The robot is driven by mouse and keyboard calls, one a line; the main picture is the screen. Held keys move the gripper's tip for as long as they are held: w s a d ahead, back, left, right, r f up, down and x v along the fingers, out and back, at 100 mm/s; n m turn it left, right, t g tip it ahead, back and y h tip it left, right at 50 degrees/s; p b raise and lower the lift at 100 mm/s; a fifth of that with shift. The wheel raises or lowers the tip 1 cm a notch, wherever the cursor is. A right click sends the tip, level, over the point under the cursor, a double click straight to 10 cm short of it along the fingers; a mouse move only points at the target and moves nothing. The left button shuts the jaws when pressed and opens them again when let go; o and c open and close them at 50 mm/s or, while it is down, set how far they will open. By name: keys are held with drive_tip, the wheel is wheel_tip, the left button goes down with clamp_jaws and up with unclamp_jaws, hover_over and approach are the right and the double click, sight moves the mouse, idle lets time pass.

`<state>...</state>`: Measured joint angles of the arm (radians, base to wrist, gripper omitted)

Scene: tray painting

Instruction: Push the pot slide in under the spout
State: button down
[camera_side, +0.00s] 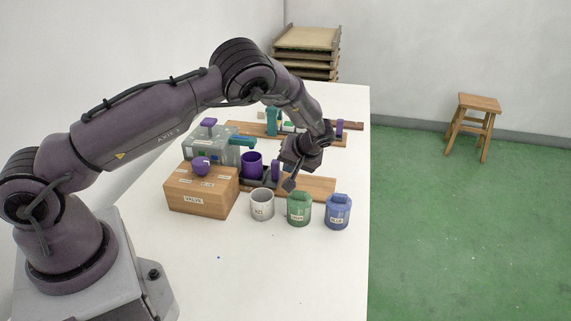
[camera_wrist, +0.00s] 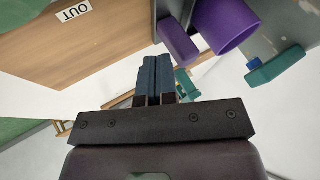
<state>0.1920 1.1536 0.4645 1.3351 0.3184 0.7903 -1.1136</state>
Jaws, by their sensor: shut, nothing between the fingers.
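The purple pot (camera_side: 252,165) stands upright on the dark pot slide (camera_side: 262,183), which has a purple upright block (camera_side: 276,170) at its right end. The teal spout (camera_side: 243,141) sticks out from the grey box, behind and left of the pot. My gripper (camera_side: 289,186) is shut and empty, low over the wooden board just right of the purple block. In the wrist view my shut fingers (camera_wrist: 158,62) point toward the purple block (camera_wrist: 178,43); contact cannot be told. The pot (camera_wrist: 222,24) and a teal part (camera_wrist: 275,66) show beyond it.
The wooden board (camera_side: 319,188) carries an OUT label (camera_wrist: 74,11). A VALVE box (camera_side: 202,193) with a purple knob (camera_side: 201,165) stands left. White (camera_side: 262,205), green (camera_side: 299,210) and blue (camera_side: 337,212) pots stand in front. Another wooden track (camera_side: 238,129) lies behind.

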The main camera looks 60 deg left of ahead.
drive_tip(key=shift+w+d, duration=0.85)
drive_tip(key=shift+d, duration=0.05)
drive_tip(key=s+v, duration=0.1)
drive_tip(key=v, duration=0.8)
drive_tip(key=s+d+r+m+t+h, duration=0.2)
drive_tip(key=s+r+m, duration=0.1)
drive_tip(key=s+r, duration=0.4)
drive_tip(key=s+d+r+m+t+h, duration=0.2)
drive_tip(key=s+r, duration=0.5)
drive_tip(key=s, duration=0.6)
drive_tip(key=s+d+r+m+t+h, duration=0.2)
drive_tip(key=s+r+m, duration=0.3)
drive_tip(key=s+r, duration=0.3)
drive_tip(key=shift+s+d+t+h, duration=0.3)
drive_tip(key=shift+s+d+h, duration=0.4)
drive_tip(key=shift+s+d, duration=0.25)
